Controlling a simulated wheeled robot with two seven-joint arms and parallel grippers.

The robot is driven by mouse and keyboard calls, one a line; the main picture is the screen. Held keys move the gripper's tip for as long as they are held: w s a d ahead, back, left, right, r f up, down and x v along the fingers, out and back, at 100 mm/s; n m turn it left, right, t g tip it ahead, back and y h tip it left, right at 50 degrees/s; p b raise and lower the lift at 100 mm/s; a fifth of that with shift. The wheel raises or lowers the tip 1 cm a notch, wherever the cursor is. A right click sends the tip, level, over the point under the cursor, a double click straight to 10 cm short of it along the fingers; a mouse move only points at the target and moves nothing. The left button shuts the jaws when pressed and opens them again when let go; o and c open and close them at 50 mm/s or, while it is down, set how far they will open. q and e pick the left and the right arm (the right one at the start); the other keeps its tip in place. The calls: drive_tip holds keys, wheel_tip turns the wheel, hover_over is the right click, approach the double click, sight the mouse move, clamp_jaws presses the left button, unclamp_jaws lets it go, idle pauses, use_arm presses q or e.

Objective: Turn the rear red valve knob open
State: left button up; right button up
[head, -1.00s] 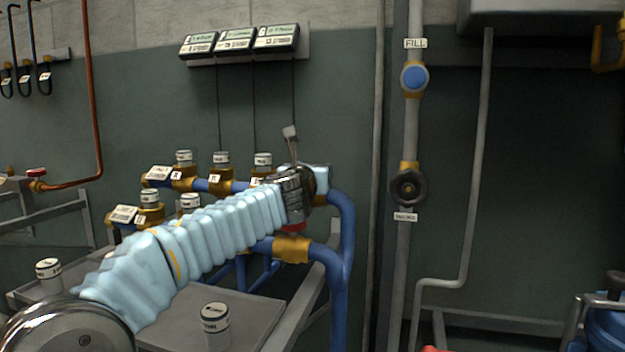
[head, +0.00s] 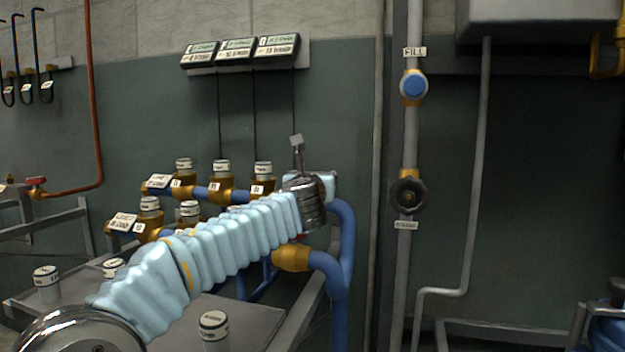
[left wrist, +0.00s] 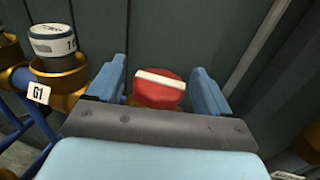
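A red valve knob (left wrist: 160,88) with a white bar across its top shows in the left wrist view, between the two blue fingers of my left gripper (left wrist: 158,92). The gripper is open, with a gap visible on both sides of the knob. In the head view my left gripper (head: 331,184) is at the right end of the rear blue pipe (head: 207,192). My wrist hides the knob there. The front pipe's brass fitting (head: 291,258) shows below my wrist, with the area just above it mostly covered. My right gripper is not in view.
Capped brass valves (head: 221,181) stand left of my gripper; one capped fitting (left wrist: 55,45) labelled G1 is close by in the wrist view. A bent blue pipe (head: 345,250) runs down at the right. A grey pipe with a black handwheel (head: 408,195) stands further right.

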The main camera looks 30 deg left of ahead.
use_arm(q)
drive_tip(key=b+v, duration=0.1)
drive_tip(key=v, duration=1.3)
drive_tip(key=shift+w, duration=0.1)
